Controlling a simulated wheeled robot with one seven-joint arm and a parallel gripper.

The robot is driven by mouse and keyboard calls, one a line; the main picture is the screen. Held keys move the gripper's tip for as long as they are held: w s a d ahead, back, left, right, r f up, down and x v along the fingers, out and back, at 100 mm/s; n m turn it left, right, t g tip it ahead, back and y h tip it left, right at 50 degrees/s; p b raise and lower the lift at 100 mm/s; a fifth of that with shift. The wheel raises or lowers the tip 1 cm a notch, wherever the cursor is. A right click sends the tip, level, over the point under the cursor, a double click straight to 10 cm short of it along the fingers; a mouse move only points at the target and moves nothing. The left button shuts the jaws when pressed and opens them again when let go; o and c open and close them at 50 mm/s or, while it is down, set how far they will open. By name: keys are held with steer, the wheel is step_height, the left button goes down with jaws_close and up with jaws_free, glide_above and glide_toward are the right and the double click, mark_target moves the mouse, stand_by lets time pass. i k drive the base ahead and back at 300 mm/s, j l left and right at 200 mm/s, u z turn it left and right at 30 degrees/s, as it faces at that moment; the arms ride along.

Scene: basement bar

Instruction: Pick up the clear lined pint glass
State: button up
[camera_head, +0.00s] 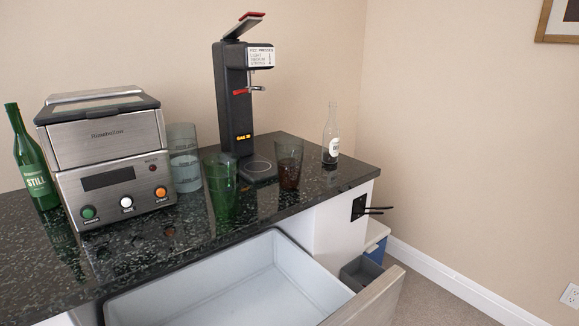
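A clear pint glass (184,158) stands upright on the dark speckled counter (160,262), just right of the steel appliance (108,155). It has a greyish band across it, and fine lines are too small to tell. The appliance partly hides its left side. A green glass (221,188) stands in front of it to the right. A brown-tinted glass (288,163) stands farther right. My gripper is not in view.
A black dispenser (237,105) stands behind the glasses. A green bottle (36,160) is at far left, and a clear bottle (331,135) at the right back. An open grey drawer (225,290) juts out in front. Black prongs (378,210) stick out from the counter's side.

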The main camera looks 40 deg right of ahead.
mark_target(288, 150)
steer(key=i+z, duration=0.2)
steer(key=i, duration=0.65)
steer(key=z, duration=1.45)
